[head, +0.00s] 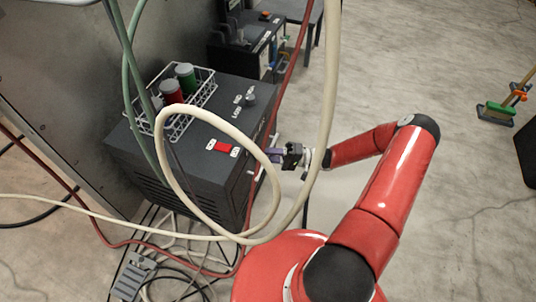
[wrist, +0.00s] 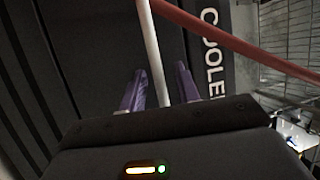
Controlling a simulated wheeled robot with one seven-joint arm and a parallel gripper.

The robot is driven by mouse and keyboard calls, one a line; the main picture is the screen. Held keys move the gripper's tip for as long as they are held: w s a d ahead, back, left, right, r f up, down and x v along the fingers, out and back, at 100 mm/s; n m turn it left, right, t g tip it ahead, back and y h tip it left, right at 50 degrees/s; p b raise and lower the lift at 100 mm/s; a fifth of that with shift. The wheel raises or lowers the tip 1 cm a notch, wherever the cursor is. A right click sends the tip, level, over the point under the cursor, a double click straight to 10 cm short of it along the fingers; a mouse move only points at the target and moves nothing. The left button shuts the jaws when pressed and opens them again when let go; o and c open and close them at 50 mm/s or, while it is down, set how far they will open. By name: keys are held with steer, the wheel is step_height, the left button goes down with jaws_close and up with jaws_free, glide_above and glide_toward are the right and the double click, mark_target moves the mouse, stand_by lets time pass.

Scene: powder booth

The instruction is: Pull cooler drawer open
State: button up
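The cooler is a dark grey box (head: 215,128) in the head view, with a red switch and a round knob on top. Its front faces right and is mostly hidden by hoses and the viewing angle. In the wrist view its dark front panel (wrist: 95,45) shows white "COOLER" lettering, turned sideways. My gripper (head: 274,154) is beside this front, its purple fingers pointing at it. In the wrist view my gripper (wrist: 158,88) is open, with a pale straight bar (wrist: 152,45) between the spread fingers. I cannot tell whether it is the drawer handle or a hose. The drawer appears closed.
A cream hose (head: 330,80) loops in front of the cooler, close to my arm. A red hose (head: 283,95) runs past the front and crosses the wrist view (wrist: 240,45). A wire basket (head: 205,92) with red and green containers stands on the cooler.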

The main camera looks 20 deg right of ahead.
jaws_close()
stand_by(0.3)
steer(key=s+d+b, duration=0.1)
steer(key=s+d, duration=0.6)
steer(key=d, duration=0.2)
steer(key=s+d+b, duration=0.1)
steer(key=s+d, duration=0.6)
steer(key=d, duration=0.3)
jaws_free()
